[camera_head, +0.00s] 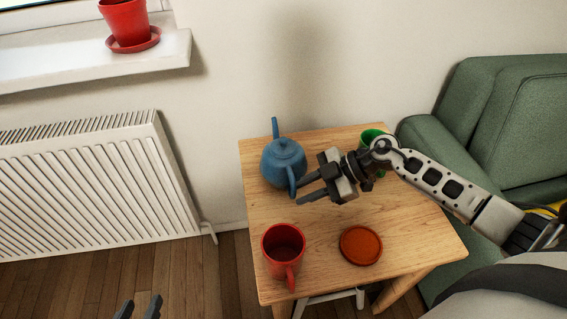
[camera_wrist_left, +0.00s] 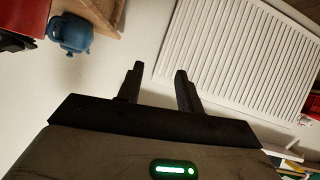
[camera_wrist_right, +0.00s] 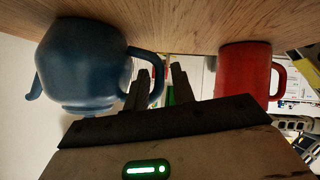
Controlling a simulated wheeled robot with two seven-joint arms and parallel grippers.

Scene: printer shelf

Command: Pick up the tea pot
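The blue tea pot (camera_head: 283,163) stands upright at the back left of the small wooden table. Its handle faces the front and its spout points to the back wall. My right gripper (camera_head: 300,191) is open beside the handle, fingers pointing left. In the right wrist view (camera_wrist_right: 165,68) one finger overlaps the handle of the tea pot (camera_wrist_right: 82,62); I cannot tell whether they touch. Nothing is held between the fingers. My left gripper (camera_head: 140,304) is open and empty, low over the floor; the left wrist view also shows the tea pot (camera_wrist_left: 72,35), away from its fingers.
A red mug (camera_head: 283,250) stands at the table's front left, with an orange-brown round dish (camera_head: 360,246) to its right. A green cup (camera_head: 371,137) is partly hidden behind my right arm. A white radiator (camera_head: 95,190) stands left; a green armchair (camera_head: 500,120) stands right.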

